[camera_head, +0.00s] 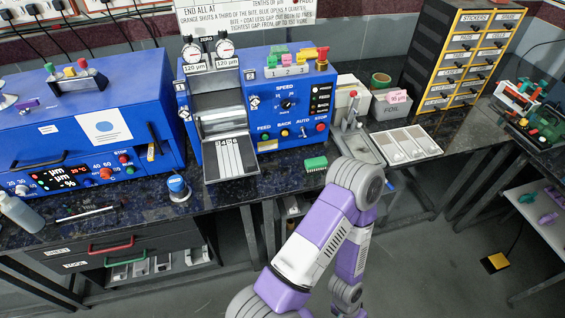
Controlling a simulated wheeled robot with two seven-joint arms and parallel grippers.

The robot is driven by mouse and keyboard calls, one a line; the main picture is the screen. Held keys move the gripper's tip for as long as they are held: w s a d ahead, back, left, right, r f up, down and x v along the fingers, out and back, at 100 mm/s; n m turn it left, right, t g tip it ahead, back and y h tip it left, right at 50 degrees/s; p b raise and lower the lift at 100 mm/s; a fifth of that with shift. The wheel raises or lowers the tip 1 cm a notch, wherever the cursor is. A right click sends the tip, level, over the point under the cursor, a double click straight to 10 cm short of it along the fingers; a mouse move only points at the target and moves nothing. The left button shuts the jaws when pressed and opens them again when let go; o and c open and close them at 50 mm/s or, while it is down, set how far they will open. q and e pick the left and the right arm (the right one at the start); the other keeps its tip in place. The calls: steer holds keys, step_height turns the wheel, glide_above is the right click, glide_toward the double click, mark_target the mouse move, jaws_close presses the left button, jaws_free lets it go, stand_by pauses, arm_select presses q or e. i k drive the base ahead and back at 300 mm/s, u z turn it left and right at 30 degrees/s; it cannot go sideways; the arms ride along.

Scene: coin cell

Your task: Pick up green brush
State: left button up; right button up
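A small green block-shaped thing, which looks like the green brush (315,163), lies on the dark countertop just right of the front of the blue roller machine (290,100). Its bristles are too small to make out. One purple and grey arm of mine rises from the bottom middle and bends just right of the green brush; its lower end runs out of the picture at the bottom. Neither of my grippers shows. Nothing is touching the brush.
A metal tray (437,143) and grey foil box (391,108) stand right of the brush. A blue oven-like machine (85,125) and blue-capped jar (178,187) are left. A yellow drawer cabinet (466,58) stands behind. The counter's front edge is close to the brush.

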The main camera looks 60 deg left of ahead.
mark_target(316, 164)
steer(key=u, duration=1.75)
